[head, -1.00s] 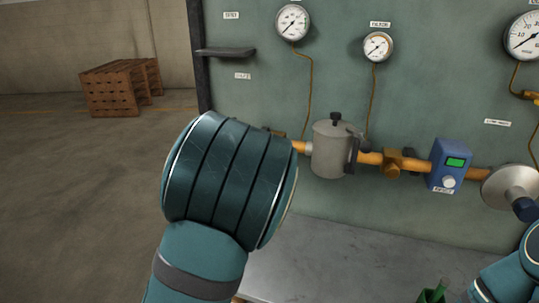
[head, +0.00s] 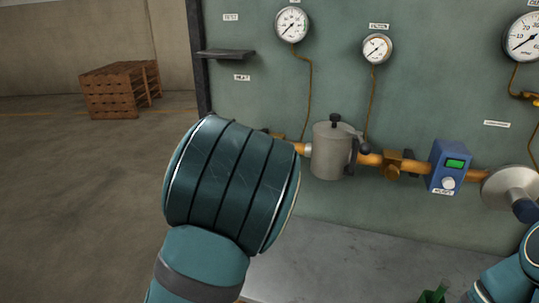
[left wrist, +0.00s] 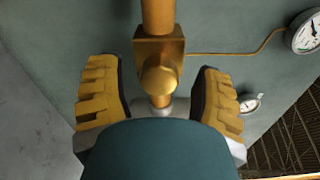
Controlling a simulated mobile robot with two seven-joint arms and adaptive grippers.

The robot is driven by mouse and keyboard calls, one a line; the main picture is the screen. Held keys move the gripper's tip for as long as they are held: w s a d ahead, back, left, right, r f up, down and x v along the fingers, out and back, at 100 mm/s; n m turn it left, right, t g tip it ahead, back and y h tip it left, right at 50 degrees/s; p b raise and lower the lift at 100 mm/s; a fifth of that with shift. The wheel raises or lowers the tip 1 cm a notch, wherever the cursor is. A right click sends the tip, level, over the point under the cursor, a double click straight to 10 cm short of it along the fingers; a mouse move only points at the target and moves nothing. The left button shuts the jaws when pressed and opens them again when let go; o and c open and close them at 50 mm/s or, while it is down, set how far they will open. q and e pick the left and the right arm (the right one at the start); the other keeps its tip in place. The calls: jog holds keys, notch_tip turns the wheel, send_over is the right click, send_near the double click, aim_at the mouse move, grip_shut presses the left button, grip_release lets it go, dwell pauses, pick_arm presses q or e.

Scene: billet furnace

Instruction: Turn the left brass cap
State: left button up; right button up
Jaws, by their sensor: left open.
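In the left wrist view a round brass cap (left wrist: 160,76) projects from a square brass block (left wrist: 158,47) on a copper pipe. My left gripper (left wrist: 156,80) is open, with one yellow-padded finger on each side of the cap and a visible gap to both. In the head view my left wrist hides the gripper and most of this fitting; a small brass piece (head: 277,134) shows past its edge. Another brass fitting (head: 393,163) sits farther right on the pipe. My right gripper is out of view; only part of my right arm shows at the lower right.
A grey canister (head: 330,153) with a black knob and a blue box (head: 447,166) with a green display sit along the pipe. Gauges (head: 292,24) hang above. A grey bench (head: 340,262) lies below, and a green object (head: 433,295) shows at the bottom edge.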

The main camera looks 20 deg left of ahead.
pick_arm(q)
jog(key=s, duration=1.2)
jog(key=shift+a, duration=0.2)
jog(key=shift+f, duration=0.1)
jog(key=s+f+n+g, duration=0.2)
jog(key=f+n+g, duration=0.15)
jog(key=f, duration=0.55)
jog(key=s+d+f+n+g, duration=0.1)
jog(key=s+f+n+g, duration=0.2)
jog(key=f, duration=0.6)
jog(key=s+f+n+g, duration=0.25)
jog(key=f+n, duration=0.25)
jog(key=f, duration=0.4)
jog(key=s+d+f+n+g+h, duration=0.3)
jog(key=s+d+f+n+g, duration=0.4)
jog(key=s, duration=0.7)
notch_tip(320, 180, down, 4)
jog(key=d+n, duration=0.2)
jog(key=n, duration=0.1)
jog(key=shift+d+f, duration=0.2)
jog(key=shift+f, duration=0.05)
